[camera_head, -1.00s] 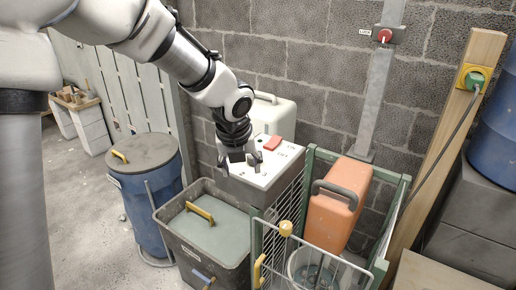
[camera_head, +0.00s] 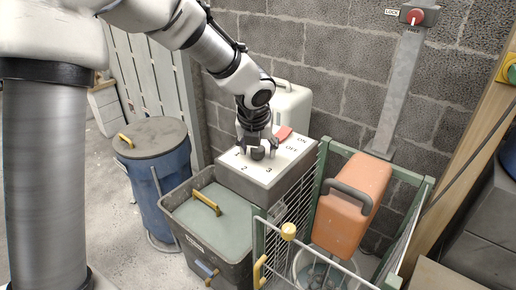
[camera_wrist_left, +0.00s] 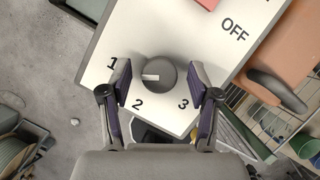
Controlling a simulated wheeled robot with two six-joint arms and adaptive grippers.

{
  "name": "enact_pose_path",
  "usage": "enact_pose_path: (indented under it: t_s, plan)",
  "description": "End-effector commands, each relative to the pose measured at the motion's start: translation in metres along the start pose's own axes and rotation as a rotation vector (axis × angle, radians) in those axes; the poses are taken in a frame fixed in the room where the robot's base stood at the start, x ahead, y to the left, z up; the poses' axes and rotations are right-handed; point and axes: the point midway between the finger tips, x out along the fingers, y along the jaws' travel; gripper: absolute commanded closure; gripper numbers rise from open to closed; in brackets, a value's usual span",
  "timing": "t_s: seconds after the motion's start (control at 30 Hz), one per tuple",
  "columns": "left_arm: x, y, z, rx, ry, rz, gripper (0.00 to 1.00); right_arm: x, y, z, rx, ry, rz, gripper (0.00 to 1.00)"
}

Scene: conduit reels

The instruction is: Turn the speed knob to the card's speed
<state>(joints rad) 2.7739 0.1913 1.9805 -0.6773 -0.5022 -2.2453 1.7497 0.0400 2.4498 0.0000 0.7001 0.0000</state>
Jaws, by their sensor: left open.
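The speed knob (camera_wrist_left: 163,72) is round and dark grey, on a sloping white panel (camera_head: 272,172) marked 1, 2, 3, ON and OFF. In the left wrist view its white mark points left, roughly toward the 1. My left gripper (camera_head: 257,153) is open over the panel. In the left wrist view its fingers (camera_wrist_left: 161,84) stand on either side of the knob, with a visible gap to each side. In the head view the knob (camera_head: 258,154) shows between the fingers. I cannot make out a speed card in either view. My right gripper is not in view.
A red block or switch (camera_head: 283,133) sits on the panel near ON. A grey lidded bin (camera_head: 211,233), a blue drum (camera_head: 165,190) and a green-framed mesh cage (camera_head: 318,165) with an orange can (camera_head: 352,205) crowd around. A block wall stands behind.

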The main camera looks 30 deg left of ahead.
Motion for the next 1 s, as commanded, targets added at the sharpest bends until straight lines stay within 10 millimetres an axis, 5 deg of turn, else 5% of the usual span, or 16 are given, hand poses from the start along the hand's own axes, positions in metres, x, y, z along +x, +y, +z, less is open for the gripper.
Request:
enact_pose_path:
  t_s: [0.07,0.23,0.67,1.0]
  plan:
    - [0.0,0.0,0.0,0.0,0.0,0.0,0.38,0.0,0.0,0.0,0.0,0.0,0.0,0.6]
    - [0.0,0.0,0.0,0.0,0.0,0.0,0.99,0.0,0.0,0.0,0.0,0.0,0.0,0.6]
    - [-0.001,0.0,0.0,-0.037,0.002,0.018,0.98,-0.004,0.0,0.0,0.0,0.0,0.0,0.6]
    - [-0.002,-0.001,0.0,-0.227,0.004,0.099,0.98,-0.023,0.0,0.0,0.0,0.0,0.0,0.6]
